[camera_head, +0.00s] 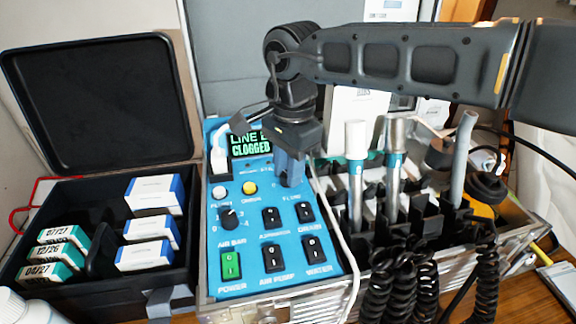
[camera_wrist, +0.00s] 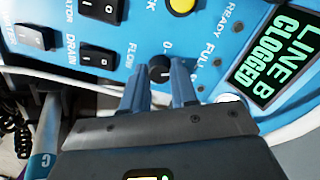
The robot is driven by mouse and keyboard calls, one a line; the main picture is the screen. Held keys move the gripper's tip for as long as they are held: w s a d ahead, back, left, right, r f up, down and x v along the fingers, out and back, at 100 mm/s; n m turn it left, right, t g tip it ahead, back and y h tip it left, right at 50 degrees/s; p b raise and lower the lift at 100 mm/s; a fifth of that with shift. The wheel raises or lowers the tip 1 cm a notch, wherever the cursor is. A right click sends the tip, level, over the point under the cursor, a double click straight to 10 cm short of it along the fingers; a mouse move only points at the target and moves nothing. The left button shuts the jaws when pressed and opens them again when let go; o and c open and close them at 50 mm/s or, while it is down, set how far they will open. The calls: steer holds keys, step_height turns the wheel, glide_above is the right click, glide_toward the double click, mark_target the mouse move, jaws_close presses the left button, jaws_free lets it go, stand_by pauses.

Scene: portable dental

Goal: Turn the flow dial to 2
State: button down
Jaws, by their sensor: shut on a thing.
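The flow dial (camera_wrist: 159,68) is a small black knob on the blue control panel (camera_head: 218,262), beside the printed word FLOW. In the wrist view a "0" shows next to it, but the pointer and the other marks are hidden. My gripper (camera_wrist: 161,84) is shut on the dial, with a blue-grey finger on each side. In the head view my gripper (camera_head: 291,182) points down onto the upper right of the panel and hides the dial.
A display (camera_head: 250,144) reads LINE B CLOGGED. A second black knob (camera_head: 230,218), a yellow button (camera_head: 250,188) and several rocker switches, including a green power switch (camera_head: 231,265), share the panel. Handpieces (camera_head: 356,170) stand at right with a hose close by. An open black case (camera_head: 95,225) holds boxes.

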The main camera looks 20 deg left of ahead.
steer(key=m, duration=0.5)
steer(key=shift+r+m, duration=0.1)
steer(key=shift+m, duration=0.2)
steer(key=m, duration=0.5)
steer(key=shift+m, duration=0.4)
steer(key=c, duration=0.9)
jaws_free()
steer(key=shift+s+d+r, duration=0.1)
steer(key=shift+d+r, duration=0.1)
steer(key=shift+r, duration=1.75)
steer(key=shift+s+d+r, duration=0.1)
steer(key=shift+d+r, duration=0.05)
steer(key=shift+r, duration=1.75)
